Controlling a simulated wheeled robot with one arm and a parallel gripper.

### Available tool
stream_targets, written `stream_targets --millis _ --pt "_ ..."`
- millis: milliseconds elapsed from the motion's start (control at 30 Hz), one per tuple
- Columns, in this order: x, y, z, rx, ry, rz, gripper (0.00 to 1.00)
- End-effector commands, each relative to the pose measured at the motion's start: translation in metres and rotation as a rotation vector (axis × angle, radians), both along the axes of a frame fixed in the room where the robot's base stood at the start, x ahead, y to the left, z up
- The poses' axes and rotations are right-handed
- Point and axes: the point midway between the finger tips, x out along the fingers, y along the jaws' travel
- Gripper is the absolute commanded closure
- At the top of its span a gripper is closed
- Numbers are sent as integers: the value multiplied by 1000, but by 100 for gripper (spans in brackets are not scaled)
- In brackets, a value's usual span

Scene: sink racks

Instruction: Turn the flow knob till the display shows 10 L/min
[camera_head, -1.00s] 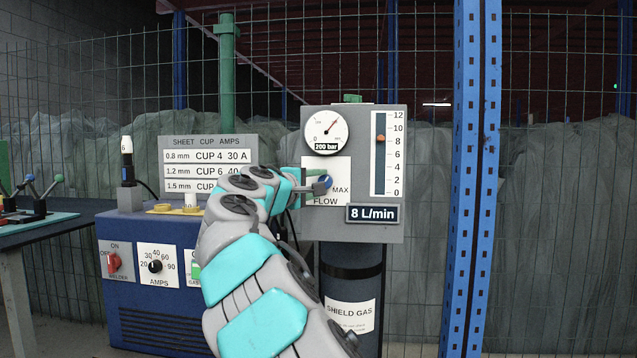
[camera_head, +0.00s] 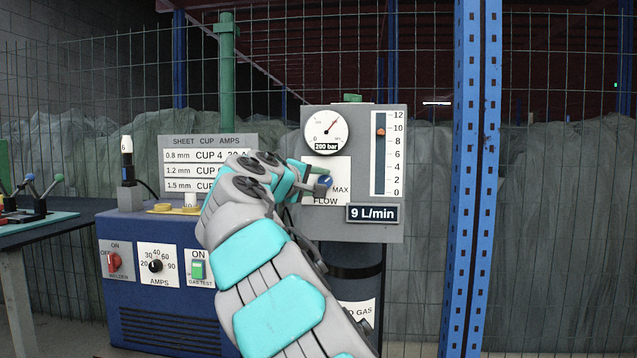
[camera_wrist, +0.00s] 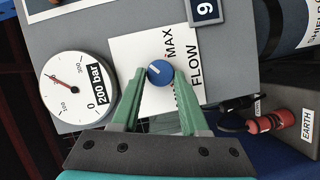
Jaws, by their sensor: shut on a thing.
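The blue flow knob (camera_head: 326,180) sits on the white FLOW plate of the grey gas panel (camera_head: 375,225). In the wrist view the knob (camera_wrist: 159,73) has a pale pointer line and lies between the green fingertips of my gripper (camera_wrist: 158,78), which is shut on it. In the head view my gripper (camera_head: 322,179) reaches the knob from the left, and my arm hides part of the plate. The display (camera_head: 372,213) reads 9 L/min. The orange float (camera_head: 381,132) on the flow scale stands between 8 and 10, nearer 10.
A round gauge (camera_head: 326,132) marked 200 bar is above the knob. The blue welder (camera_head: 160,325) with its red switch, AMPS knob and green GAS TEST switch (camera_head: 198,269) stands at left. A blue post (camera_head: 470,180) rises right of the panel.

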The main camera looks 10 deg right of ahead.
Motion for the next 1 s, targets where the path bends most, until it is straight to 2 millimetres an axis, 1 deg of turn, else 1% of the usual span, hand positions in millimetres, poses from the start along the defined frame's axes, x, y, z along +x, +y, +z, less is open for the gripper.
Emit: stream_targets --millis 33,67,300,333,667,867,1000 --pt "0 -2 -3 3 6 -4 100" --pt "0 -2 -3 3 6 -4 55" --pt "0 -1 -2 2 4 -3 28" --pt "0 -1 -2 1 3 -2 26" --pt "-2 1 0 0 2 -2 26" --pt "-15 12 3 -2 -1 0 26" --pt "-30 26 5 -1 0 1 26"
